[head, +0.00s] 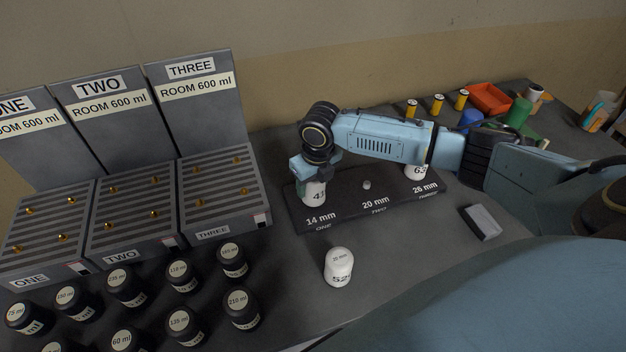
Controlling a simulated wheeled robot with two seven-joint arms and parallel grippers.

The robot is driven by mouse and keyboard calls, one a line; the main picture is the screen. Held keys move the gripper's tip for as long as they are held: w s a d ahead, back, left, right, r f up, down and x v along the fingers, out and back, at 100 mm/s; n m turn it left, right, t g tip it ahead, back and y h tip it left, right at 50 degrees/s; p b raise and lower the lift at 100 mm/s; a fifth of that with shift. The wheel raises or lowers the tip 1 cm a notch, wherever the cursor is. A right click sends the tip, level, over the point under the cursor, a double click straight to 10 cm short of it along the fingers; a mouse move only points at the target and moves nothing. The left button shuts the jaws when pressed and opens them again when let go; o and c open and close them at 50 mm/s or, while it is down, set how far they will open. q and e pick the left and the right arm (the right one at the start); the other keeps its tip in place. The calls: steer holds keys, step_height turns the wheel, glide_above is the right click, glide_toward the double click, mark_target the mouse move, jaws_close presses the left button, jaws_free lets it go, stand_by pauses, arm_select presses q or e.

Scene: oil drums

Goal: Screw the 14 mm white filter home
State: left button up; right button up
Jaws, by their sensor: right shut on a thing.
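A white filter (313,194) with a dark number on it stands at the 14 mm place, marked ONE, on the dark filter board (345,213). My right gripper (312,176) is above it, pointing down, and is shut on its top. The fingers hide the filter's upper part, and how deep it sits cannot be seen. The 20 mm place shows a bare small stud (367,185). Another white filter (415,172) stands at the 26 mm place, partly behind my right arm. A third white filter (339,267) stands loose on the table in front. My left gripper is not in view.
Three grey racks (222,192) labelled ONE, TWO and THREE stand at the left. Several black bottles (240,309) stand before them. A grey block (482,222) lies at the right. Yellow cylinders (437,104) and an orange tray (490,98) are at the back.

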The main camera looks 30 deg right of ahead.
steer(key=shift+f, duration=0.45)
stand_by(0.8)
steer(key=m+p, duration=0.4)
steer(key=shift+r+h, duration=0.2)
steer(key=shift+h, duration=0.1)
steer(key=shift+m+p, duration=0.55)
steer(key=shift+m, duration=0.25)
steer(key=shift+f+m, duration=0.2)
steer(key=shift+m, duration=0.2)
